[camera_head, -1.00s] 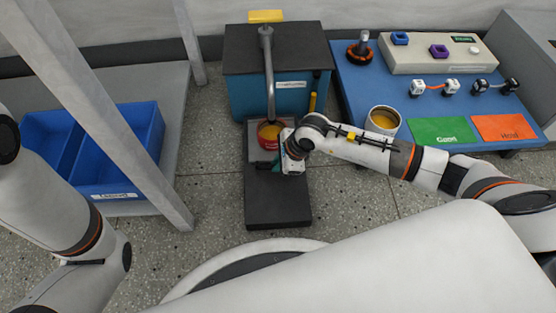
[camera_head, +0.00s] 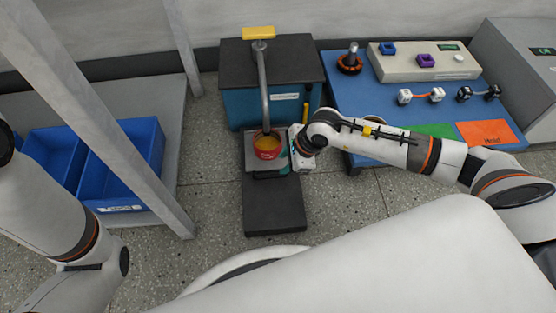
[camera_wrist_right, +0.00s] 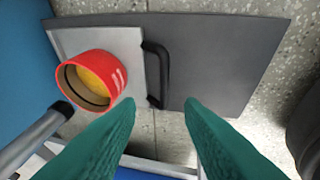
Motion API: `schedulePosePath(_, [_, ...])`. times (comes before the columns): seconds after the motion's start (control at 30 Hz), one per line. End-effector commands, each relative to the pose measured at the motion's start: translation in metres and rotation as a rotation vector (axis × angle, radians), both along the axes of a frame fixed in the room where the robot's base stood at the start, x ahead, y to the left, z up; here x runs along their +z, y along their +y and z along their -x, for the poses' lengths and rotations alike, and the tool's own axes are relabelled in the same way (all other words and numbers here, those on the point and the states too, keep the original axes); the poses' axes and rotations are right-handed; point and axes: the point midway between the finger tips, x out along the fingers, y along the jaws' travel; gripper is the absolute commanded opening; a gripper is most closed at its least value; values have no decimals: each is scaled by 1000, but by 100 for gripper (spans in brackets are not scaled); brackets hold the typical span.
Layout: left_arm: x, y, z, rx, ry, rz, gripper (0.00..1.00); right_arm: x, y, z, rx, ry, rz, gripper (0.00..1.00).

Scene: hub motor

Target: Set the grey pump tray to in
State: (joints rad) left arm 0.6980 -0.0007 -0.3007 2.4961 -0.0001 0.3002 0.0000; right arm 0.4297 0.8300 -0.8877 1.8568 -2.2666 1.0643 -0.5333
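The wrist view shows the light grey tray (camera_wrist_right: 88,42), the red pot (camera_wrist_right: 98,80) and the tray's black handle (camera_wrist_right: 155,74). My right gripper (camera_head: 272,172) is at the tray's handle side, beside the pot. Its teal fingers (camera_wrist_right: 159,101) are apart, with the handle just beyond and between the tips; contact cannot be told. My left gripper is out of view.
The blue pump cabinet (camera_head: 245,107) with its curved spout (camera_head: 263,90) stands behind the tray. Blue bins (camera_head: 128,175) stand at left behind a grey post (camera_head: 125,110). A blue table (camera_head: 345,95) with small parts is at right. Floor beside the slab is clear.

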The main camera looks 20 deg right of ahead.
Motion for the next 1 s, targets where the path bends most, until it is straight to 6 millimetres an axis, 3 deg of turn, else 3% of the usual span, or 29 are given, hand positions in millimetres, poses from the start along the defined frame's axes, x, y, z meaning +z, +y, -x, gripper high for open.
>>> schedulePosePath(0.07, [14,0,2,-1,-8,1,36,17,-5,4,0,0,1,34])
schedulePosePath(0.23, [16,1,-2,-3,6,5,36,30,-10,9,0,0,0,34])
schedulePosePath(1.0, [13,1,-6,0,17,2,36,32,-11,10,0,0,0,34])
